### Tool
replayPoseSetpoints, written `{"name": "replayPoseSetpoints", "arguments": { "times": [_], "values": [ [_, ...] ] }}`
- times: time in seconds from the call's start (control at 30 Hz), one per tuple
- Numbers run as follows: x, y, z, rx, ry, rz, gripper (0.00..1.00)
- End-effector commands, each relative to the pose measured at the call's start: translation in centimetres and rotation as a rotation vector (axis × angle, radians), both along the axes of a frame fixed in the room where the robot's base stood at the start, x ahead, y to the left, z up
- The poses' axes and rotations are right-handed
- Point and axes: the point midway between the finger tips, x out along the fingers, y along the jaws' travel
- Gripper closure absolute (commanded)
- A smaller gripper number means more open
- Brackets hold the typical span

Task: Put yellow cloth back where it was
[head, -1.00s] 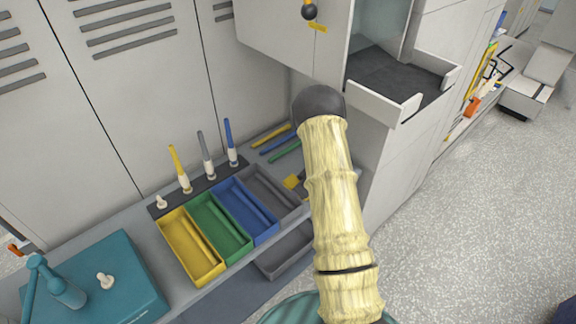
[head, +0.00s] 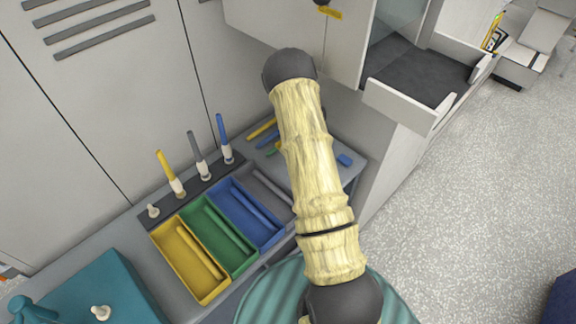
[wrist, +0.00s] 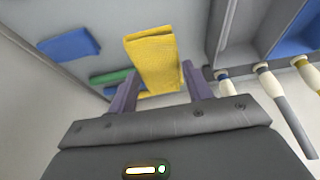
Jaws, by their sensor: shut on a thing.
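In the wrist view the folded yellow cloth (wrist: 153,58) stands between the two fingers of my gripper (wrist: 160,88), which is shut on it. Its far end sticks out beyond the fingertips over the grey bench. In the head view my forearm hides both gripper and cloth. A blue folded piece (wrist: 68,45) lies on the bench to the left of the held cloth; it also shows in the head view (head: 344,160). A green strip (wrist: 112,76) lies partly beside the cloth in the wrist view. I cannot tell whether the cloth touches the bench.
Yellow (head: 184,262), green (head: 220,236) and blue (head: 249,214) trays stand on the bench. Behind them several upright handles stand on a dark rack (head: 190,190). Yellow (head: 262,128) and blue (head: 267,140) strips lie near the wall. An open cabinet door (head: 290,28) hangs above.

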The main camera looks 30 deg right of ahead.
Motion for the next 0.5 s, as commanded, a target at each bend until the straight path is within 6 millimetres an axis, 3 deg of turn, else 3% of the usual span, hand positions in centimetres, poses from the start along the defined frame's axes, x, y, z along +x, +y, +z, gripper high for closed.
{"name": "replayPoseSetpoints", "arguments": {
  "times": [0.23,0.5],
  "values": [
    [0.0,0.0,-0.6,0.001,0.0,-0.001,0.68],
    [-0.1,0.1,-5.1,0.003,0.002,-0.001,0.68]
  ]
}}
